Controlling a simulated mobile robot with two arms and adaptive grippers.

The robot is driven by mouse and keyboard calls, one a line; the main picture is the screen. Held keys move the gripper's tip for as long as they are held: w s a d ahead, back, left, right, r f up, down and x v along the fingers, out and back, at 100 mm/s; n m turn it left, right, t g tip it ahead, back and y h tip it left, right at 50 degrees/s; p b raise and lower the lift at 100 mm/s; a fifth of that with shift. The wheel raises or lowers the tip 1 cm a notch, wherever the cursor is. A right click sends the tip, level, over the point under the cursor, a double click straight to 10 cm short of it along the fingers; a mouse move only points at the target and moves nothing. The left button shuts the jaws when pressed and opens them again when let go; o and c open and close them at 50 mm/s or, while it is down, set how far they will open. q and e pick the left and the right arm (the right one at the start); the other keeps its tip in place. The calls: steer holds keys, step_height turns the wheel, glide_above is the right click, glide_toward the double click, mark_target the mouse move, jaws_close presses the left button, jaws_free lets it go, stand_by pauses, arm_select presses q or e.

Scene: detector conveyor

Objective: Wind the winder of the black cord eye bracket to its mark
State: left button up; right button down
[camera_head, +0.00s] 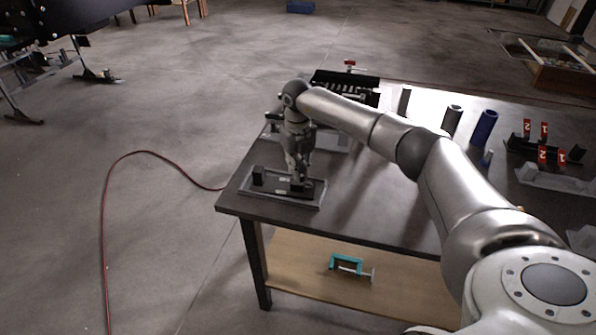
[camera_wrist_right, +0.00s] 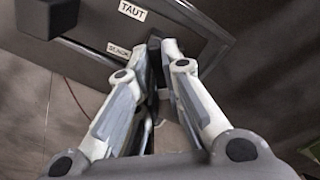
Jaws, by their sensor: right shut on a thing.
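The cord eye bracket (camera_head: 266,184) is a dark plate in a grey tray (camera_head: 283,199) at the table's near left corner, with a black block (camera_head: 258,175) at its left end. The wrist view shows the black plate (camera_wrist_right: 85,57) with a label "TAUT" (camera_wrist_right: 132,11) and a second label (camera_wrist_right: 118,51) that is hard to read. My right gripper (camera_head: 297,187) points down over the plate's right part. In the wrist view its fingers (camera_wrist_right: 160,62) are closed on a dark upright piece, seemingly the winder, mostly hidden between them. My left gripper is not in view.
Behind stand a black rack (camera_head: 345,88), a grey tube (camera_head: 452,120) and a blue tube (camera_head: 484,127). Red number tags (camera_head: 527,127) stand at the right. A teal clamp (camera_head: 347,265) lies on the lower shelf. A red cable (camera_head: 104,215) runs over the floor.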

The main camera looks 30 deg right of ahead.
steer(key=shift+n+b, duration=0.3)
steer(key=shift+n, duration=0.9)
steer(key=c, duration=1.5)
jaws_free()
steer(key=shift+c, duration=0.2)
step_height(320, 180, up, 12)
steer(key=shift+a, duration=0.1)
